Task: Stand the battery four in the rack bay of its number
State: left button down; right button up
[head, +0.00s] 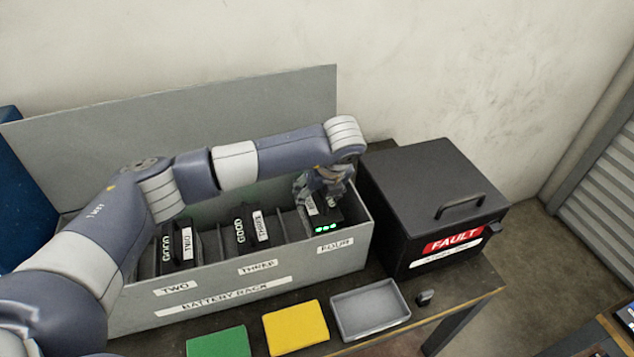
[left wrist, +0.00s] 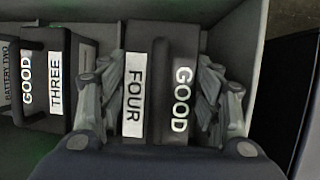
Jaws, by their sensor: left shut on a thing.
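Battery four is a black block with a white FOUR label and the word GOOD. In the head view the battery (head: 326,222) shows green lights and sits at the right end of the rack, above the FOUR label. In the left wrist view the battery (left wrist: 160,85) lies between the fingers. My left gripper (head: 322,190) is shut on it from above; in the wrist view the gripper (left wrist: 162,100) has a finger on each side. The grey battery rack (head: 240,293) has bays labelled TWO, THREE and FOUR. The battery's lower end is hidden by the rack's front wall. My right gripper is not in view.
Battery two (head: 178,247) and battery three (head: 252,230) stand in their bays, left of the gripper. A black FAULT box (head: 430,190) stands close on the right. A green mat (head: 218,342), yellow mat (head: 296,327) and grey tray (head: 370,309) lie in front.

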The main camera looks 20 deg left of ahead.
aim_at(318, 203)
pick_arm(q)
jog(key=shift+w+f+p, duration=0.1)
jog(key=shift+f+p, duration=0.5)
jog(key=shift+f, duration=1.25)
jog(key=c, duration=0.5)
grip_release()
jog(key=shift+s+f, duration=0.15)
jog(key=shift+s, duration=0.05)
jog(key=shift+d, duration=0.1)
jog(key=shift+d+r, duration=0.1)
jog(key=shift+r, duration=0.3)
jog(key=b+v, duration=0.3)
jog(key=v, duration=0.8)
jog(key=shift+s+r, duration=0.1)
